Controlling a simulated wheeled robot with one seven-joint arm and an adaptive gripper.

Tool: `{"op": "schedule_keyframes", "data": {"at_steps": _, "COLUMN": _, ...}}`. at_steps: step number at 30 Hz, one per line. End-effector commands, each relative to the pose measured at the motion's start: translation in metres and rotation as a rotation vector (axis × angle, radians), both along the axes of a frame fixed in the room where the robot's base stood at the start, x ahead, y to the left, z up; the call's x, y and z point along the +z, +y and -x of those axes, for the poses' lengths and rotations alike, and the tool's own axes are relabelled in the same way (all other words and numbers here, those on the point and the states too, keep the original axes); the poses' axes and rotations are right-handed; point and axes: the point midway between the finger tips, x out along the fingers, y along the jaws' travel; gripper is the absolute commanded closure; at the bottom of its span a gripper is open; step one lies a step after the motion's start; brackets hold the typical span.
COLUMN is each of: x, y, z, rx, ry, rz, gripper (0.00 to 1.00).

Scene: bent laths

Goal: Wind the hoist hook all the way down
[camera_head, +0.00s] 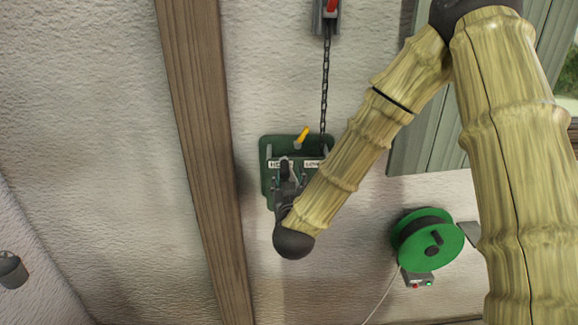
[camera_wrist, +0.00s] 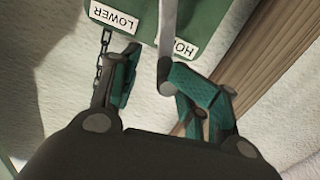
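A green panel (camera_head: 268,185) is fixed to the wall, with a lever with a yellow grip (camera_head: 302,135) at its top, tilted right. The right label (camera_wrist: 115,18) reads LOWER; the left one (camera_wrist: 180,46) starts with HO, the rest hidden. A dark chain (camera_head: 325,85) hangs from a grey and red fitting (camera_head: 326,18) down to the panel's right side. No hook is clearly visible. My gripper (camera_head: 285,165) is in front of the panel's lower half. In the wrist view its fingers (camera_wrist: 148,82) are apart; a grey bar (camera_wrist: 167,40) shows beside the right finger, contact unclear.
A wooden post (camera_head: 205,130) runs down the wall left of the panel. A green reel (camera_head: 428,240) with a small switch box (camera_head: 418,281) is at lower right. A grey-green window shutter (camera_head: 430,145) stands behind my arm. A dark fixture (camera_head: 12,270) is at far left.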

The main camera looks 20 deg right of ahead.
Motion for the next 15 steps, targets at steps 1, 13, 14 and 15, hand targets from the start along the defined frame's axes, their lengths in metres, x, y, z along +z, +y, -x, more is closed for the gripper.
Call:
{"op": "schedule_keyframes", "data": {"at_steps": 1, "x": 0.000, "y": 0.001, "z": 0.003, "rx": 0.001, "ry": 0.000, "rz": 0.001, "gripper": 0.55}}
{"op": "schedule_keyframes", "data": {"at_steps": 13, "x": 0.000, "y": 0.007, "z": 0.023, "rx": 0.003, "ry": 0.001, "rz": 0.001, "gripper": 0.55}}
{"op": "schedule_keyframes", "data": {"at_steps": 14, "x": 0.000, "y": 0.008, "z": 0.025, "rx": 0.003, "ry": 0.000, "rz": 0.000, "gripper": 0.55}}
{"op": "schedule_keyframes", "data": {"at_steps": 15, "x": 0.000, "y": 0.008, "z": 0.026, "rx": 0.002, "ry": 0.000, "rz": 0.000, "gripper": 0.55}}
